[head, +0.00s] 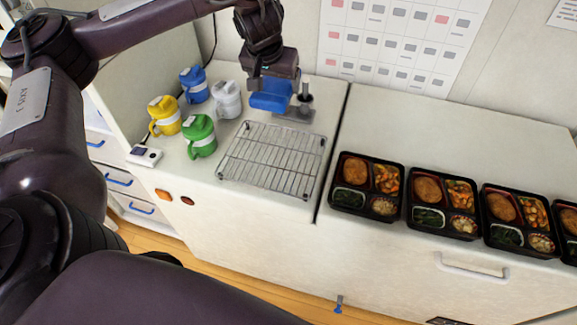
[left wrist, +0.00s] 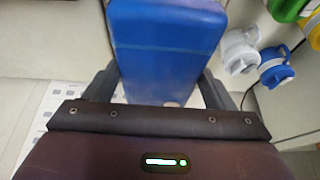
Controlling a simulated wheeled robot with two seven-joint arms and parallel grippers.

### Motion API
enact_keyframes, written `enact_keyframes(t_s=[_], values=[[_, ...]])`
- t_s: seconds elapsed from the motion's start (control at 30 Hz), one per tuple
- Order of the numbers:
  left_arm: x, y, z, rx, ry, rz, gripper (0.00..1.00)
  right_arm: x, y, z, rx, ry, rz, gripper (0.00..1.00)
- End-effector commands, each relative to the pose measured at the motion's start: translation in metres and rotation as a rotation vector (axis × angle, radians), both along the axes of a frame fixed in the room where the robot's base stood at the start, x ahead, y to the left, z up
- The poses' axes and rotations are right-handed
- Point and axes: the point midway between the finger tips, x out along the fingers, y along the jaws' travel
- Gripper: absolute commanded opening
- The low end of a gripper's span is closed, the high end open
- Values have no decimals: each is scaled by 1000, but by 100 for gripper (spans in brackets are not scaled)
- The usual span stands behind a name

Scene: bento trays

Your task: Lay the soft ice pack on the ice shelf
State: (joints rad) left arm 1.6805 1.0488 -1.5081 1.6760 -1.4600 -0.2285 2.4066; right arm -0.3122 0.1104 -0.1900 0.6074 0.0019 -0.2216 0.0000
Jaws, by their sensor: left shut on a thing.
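The soft ice pack (head: 270,102) is a blue block held low over the back of the left counter. It also shows large in the left wrist view (left wrist: 165,45), between the two dark fingers. My left gripper (head: 283,87) points down and is shut on the pack. A silver wire rack (head: 272,160), which looks like the ice shelf, lies just in front of the pack; its bars are bare. Whether the pack touches anything beneath it is hard to tell. My right gripper is not in view.
Blue (head: 194,84), white (head: 227,99), yellow (head: 164,115) and green (head: 200,136) lidded mugs stand left of the rack. A grey stand with a dark post (head: 304,98) is beside the pack. Several filled bento trays (head: 367,185) line the right counter. A small white device (head: 145,155) sits at the left edge.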

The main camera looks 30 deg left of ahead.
Motion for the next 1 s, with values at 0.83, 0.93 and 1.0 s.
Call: enact_keyframes(t_s=[0.83,0.93,1.0], values=[[1,4,-162,1,2,5,41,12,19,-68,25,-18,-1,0],[0,4,-178,1,3,4,41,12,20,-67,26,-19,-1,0],[1,4,-188,0,2,4,41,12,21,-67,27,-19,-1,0]])
